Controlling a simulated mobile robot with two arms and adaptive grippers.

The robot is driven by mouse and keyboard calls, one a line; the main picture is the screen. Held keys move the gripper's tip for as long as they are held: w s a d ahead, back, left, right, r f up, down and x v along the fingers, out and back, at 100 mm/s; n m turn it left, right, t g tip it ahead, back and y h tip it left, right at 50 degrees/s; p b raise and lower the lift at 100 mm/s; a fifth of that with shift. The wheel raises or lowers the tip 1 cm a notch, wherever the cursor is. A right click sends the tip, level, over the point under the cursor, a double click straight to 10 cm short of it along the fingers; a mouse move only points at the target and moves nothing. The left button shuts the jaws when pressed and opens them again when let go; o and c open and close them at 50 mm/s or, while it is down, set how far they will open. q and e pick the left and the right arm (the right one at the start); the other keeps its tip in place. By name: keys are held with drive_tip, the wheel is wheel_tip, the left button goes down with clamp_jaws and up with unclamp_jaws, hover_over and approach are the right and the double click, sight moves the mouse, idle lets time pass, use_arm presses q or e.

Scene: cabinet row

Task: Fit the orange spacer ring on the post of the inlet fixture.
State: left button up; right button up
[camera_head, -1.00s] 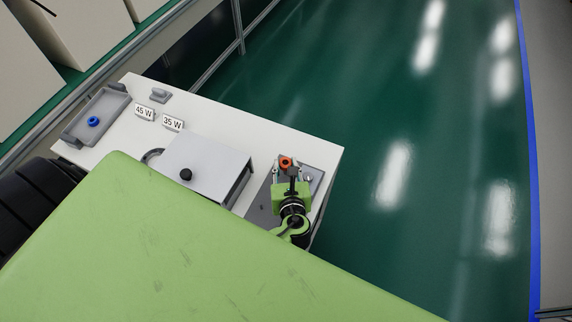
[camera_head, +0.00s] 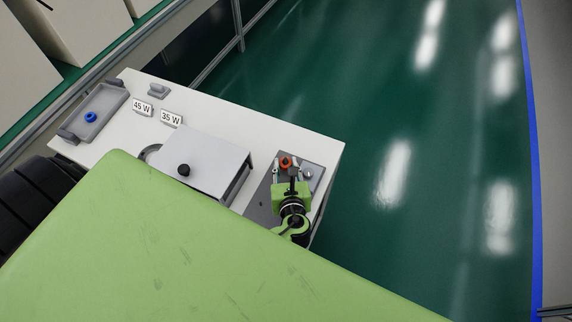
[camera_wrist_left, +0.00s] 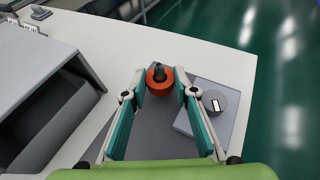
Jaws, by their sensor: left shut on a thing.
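The orange spacer ring (camera_wrist_left: 160,82) is between the fingertips of my left gripper (camera_wrist_left: 160,88), which is shut on it. A dark grey post (camera_wrist_left: 160,70) shows in the ring's hole, so the ring appears to be around the post top. How far down it sits I cannot tell. The inlet fixture is a grey plate (camera_wrist_left: 150,135) near the right end of the white bench, with a raised block bearing a round grey part (camera_wrist_left: 222,100) beside the ring. In the head view, the ring (camera_head: 286,162) shows at the tip of my left gripper (camera_head: 286,168). My right gripper is not in view.
A grey box with a black knob (camera_head: 184,170) stands left of the fixture. Farther left are "45 W" and "35 W" signs (camera_head: 171,118), a small grey block (camera_head: 158,90) and a grey tray (camera_head: 112,106) with a blue ring (camera_head: 90,117). The bench's right edge is close to the fixture.

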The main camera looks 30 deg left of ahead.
use_arm(q)
drive_tip(key=shift+f+b, duration=0.75)
drive_tip(key=shift+f, duration=0.35)
drive_tip(key=o, duration=0.9)
drive_tip(key=shift+c, duration=0.2)
drive_tip(key=shift+s+d, duration=0.1)
drive_tip(key=shift+s+d+r, duration=0.1)
drive_tip(key=shift+s+d, duration=0.25)
drive_tip(key=shift+s, duration=0.05)
drive_tip(key=v, duration=1)
drive_tip(key=shift+s+r, duration=0.3)
